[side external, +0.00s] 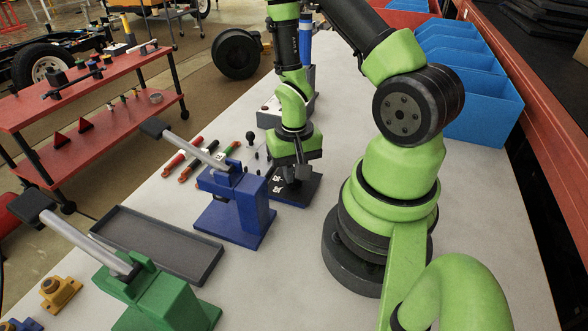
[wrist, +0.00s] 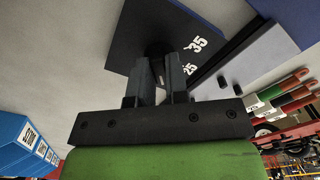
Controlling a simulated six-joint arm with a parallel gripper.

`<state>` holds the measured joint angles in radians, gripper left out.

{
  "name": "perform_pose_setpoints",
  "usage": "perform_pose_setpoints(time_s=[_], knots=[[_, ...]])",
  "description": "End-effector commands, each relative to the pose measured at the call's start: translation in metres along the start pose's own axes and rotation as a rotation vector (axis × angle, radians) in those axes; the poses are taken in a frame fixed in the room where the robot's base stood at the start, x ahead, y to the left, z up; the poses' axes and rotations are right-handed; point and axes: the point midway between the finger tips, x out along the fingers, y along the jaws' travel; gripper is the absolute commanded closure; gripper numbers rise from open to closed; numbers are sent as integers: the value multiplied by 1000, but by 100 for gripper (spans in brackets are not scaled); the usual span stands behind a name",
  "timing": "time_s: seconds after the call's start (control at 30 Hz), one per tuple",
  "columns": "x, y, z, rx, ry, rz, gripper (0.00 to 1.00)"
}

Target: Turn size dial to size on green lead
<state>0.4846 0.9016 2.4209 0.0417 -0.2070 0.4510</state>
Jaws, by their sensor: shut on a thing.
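The size dial is a dark knob (wrist: 154,50) on a black plate with white numbers 35 and 25 visible; the plate (wrist: 130,38) also shows in the side external view (side external: 311,190). My gripper (wrist: 165,72) points down over the plate, its fingers shut on the knob; it also shows in the side external view (side external: 298,172). The fingers hide most of the knob and any other numbers. A green lead (side external: 230,149) with a red end lies on the table beside a black lead (side external: 205,153) and a red lead (side external: 182,153). Their labels are too small to read.
A blue lever press (side external: 238,210) stands close left of the dial plate. A green lever press (side external: 150,300) and a dark tray (side external: 160,245) are nearer the front. A grey box (side external: 270,116) stands behind. Blue bins (side external: 485,105) line the right side.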

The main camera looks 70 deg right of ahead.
Motion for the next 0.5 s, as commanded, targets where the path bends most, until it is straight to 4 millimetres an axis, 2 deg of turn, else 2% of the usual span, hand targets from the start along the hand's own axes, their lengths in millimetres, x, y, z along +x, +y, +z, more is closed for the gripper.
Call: perform_pose_setpoints(time_s=[0.27, 0.5], knots=[[0, 0, 0, -58, 1, 0, 100], [0, 0, 0, -215, 3, 1, 100]])
